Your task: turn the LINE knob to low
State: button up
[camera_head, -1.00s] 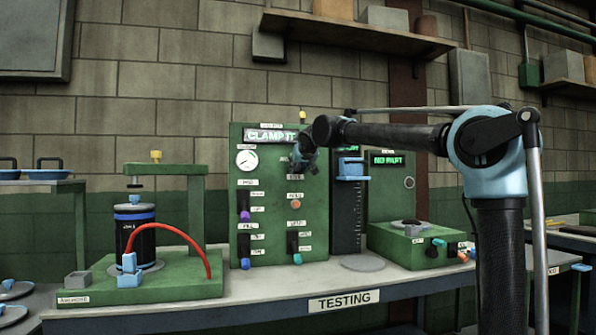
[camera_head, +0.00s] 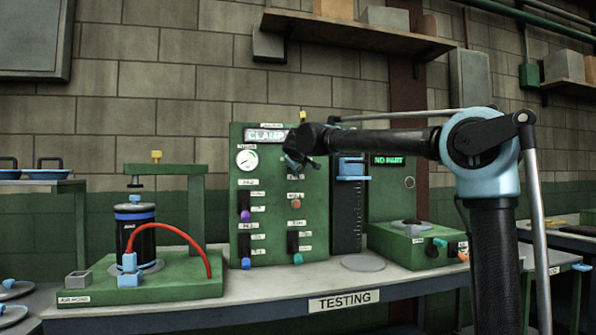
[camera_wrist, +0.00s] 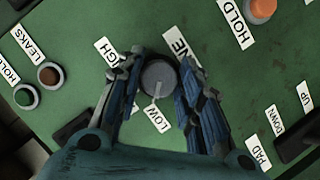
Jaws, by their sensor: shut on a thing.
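The LINE knob (camera_wrist: 158,78) is a round grey knob on the green panel (camera_head: 260,215). In the wrist view a pale mark on it points down toward the LOW label (camera_wrist: 158,118). The HIGH label (camera_wrist: 107,52) is at its upper left, and the LINE label (camera_wrist: 183,48) at its upper right is partly covered. My gripper (camera_wrist: 160,70) is shut on the knob, one blue-grey finger on each side. In the head view my gripper (camera_head: 297,156) is at the upper right of the panel and hides the knob.
Orange (camera_wrist: 262,10), red (camera_wrist: 49,74) and green (camera_wrist: 25,96) buttons surround the knob at a distance. The panel also holds a gauge (camera_head: 247,159) and several switches. A clamp stand with a black canister (camera_head: 136,233) is at left, and a green box (camera_head: 415,245) at right.

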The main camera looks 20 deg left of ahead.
dwell(0.4)
jog(key=o, duration=1)
jog(key=shift+s, duration=0.1)
jog(key=v, duration=1.1)
jog(key=shift+s, duration=0.3)
jog(key=shift+d, duration=0.15)
